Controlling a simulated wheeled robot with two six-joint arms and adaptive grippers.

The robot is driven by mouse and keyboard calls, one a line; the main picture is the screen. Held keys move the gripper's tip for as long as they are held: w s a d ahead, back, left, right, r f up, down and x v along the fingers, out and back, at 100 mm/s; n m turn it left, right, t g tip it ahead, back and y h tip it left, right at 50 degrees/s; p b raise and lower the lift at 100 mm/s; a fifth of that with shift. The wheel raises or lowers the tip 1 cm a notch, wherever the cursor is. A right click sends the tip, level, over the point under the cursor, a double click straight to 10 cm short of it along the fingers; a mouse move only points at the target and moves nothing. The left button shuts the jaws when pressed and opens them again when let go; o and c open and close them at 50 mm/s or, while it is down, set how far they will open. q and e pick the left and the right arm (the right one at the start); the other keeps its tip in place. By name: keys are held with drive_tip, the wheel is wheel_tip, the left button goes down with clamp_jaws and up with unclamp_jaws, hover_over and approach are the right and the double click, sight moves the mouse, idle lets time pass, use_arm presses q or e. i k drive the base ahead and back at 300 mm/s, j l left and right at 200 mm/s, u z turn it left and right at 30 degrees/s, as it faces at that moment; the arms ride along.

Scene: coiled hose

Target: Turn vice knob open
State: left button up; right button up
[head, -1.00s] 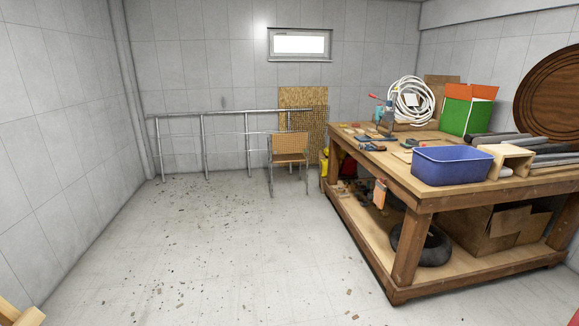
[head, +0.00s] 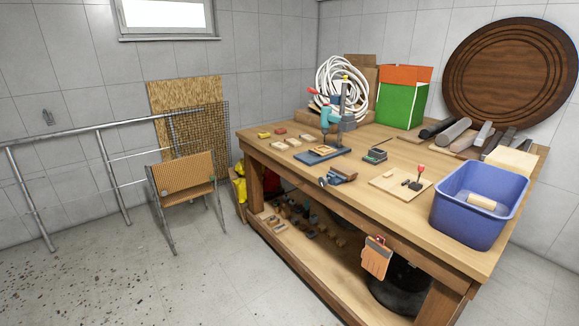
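Neither of my grippers is in view.
A drill press (head: 334,115), the coiled white hose (head: 342,85) and a green and orange box (head: 402,98) stand behind the vice. A blue tub (head: 478,205) is at the bench's right end. A chair (head: 184,185) stands left of the bench. Floor in front is free.

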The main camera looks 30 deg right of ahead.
sight(323, 180)
drive_tip(key=i+j+z, duration=0.1)
drive_tip(key=i+z, duration=0.35)
drive_tip(key=i+j+z, duration=0.25)
drive_tip(key=i+z, duration=0.15)
drive_tip(key=i+j+z, duration=1)
drive_tip(key=j+z, duration=0.3)
drive_tip(key=j, duration=0.15)
